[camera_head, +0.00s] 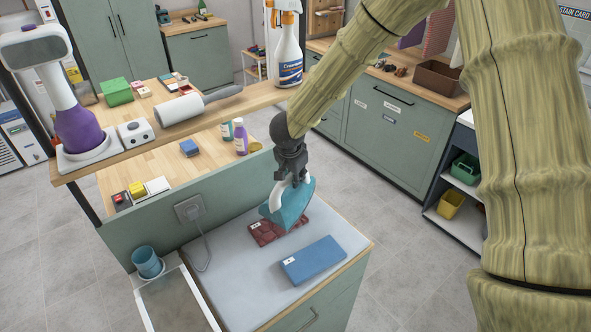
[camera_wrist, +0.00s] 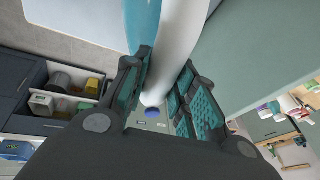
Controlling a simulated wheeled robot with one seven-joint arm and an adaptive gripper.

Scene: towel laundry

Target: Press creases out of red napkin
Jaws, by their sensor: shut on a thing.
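My gripper (camera_head: 292,179) is shut on the white handle of a teal iron (camera_head: 289,206) above the grey pressing surface (camera_head: 228,262). In the wrist view my gripper (camera_wrist: 163,92) has its pads on both sides of the white handle (camera_wrist: 178,45). The red napkin (camera_head: 265,236) lies on the pressing surface below the iron, with dark crease-like lines and a small tag. The iron hangs tilted over the napkin's right part and hides some of it; I cannot tell whether they touch. A folded blue cloth (camera_head: 313,262) with a tag lies to the right of the napkin.
A wooden shelf (camera_head: 236,105) behind the surface bears a garment steamer (camera_head: 84,125), a lint roller (camera_head: 180,109) and a spray bottle (camera_head: 289,55). A wall socket (camera_head: 189,209) with a cord sits on the green panel. A blue cup (camera_head: 147,262) stands at the left.

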